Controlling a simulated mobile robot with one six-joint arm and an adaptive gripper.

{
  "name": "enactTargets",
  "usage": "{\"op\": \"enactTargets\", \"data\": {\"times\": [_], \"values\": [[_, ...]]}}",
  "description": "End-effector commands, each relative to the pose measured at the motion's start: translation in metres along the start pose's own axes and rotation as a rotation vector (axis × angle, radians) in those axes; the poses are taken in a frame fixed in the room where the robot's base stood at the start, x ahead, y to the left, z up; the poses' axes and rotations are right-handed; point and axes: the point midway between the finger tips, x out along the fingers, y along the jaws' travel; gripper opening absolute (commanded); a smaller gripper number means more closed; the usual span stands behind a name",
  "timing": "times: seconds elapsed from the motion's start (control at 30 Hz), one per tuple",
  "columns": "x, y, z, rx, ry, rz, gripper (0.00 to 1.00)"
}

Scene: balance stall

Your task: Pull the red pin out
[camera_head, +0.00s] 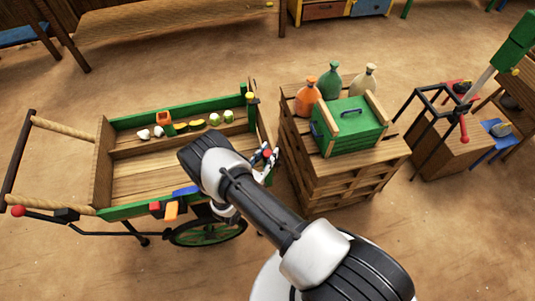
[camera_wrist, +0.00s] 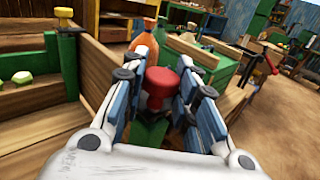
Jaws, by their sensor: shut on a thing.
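The red pin (camera_wrist: 160,82) stands between my fingers in the wrist view, with a wide round red head on a narrower red stem. A green piece (camera_wrist: 150,132) shows just below it. The pin is at the right end of the wooden cart (camera_head: 152,182), where its red head (camera_head: 267,153) shows small in the head view. My gripper (camera_wrist: 163,95) is shut on the pin, with a blue-and-white finger on each side. The fingers hide the lower part of the pin, so I cannot tell how deep it sits.
A stack of wooden crates (camera_head: 345,180) stands close right of the cart, bearing a green box (camera_head: 350,125) and several bottles. A green post with a yellow top (camera_head: 251,98) rises at the cart's far right corner. Dirt floor is open in front.

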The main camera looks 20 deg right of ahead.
Motion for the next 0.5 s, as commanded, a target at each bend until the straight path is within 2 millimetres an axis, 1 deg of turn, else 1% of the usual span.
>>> {"op": "enactTargets", "data": {"times": [0.03, 0.17, 0.43, 0.5], "values": [[-0.0001, -0.0004, -0.0002, -0.001, 0.000, -0.001, 0.08], [-0.0001, -0.0005, -0.0002, -0.001, 0.000, -0.001, 0.00], [-0.0001, -0.0006, -0.0002, -0.001, 0.000, -0.001, 0.00], [-0.0001, -0.0006, 0.0024, -0.001, 0.000, -0.001, 0.00]]}}
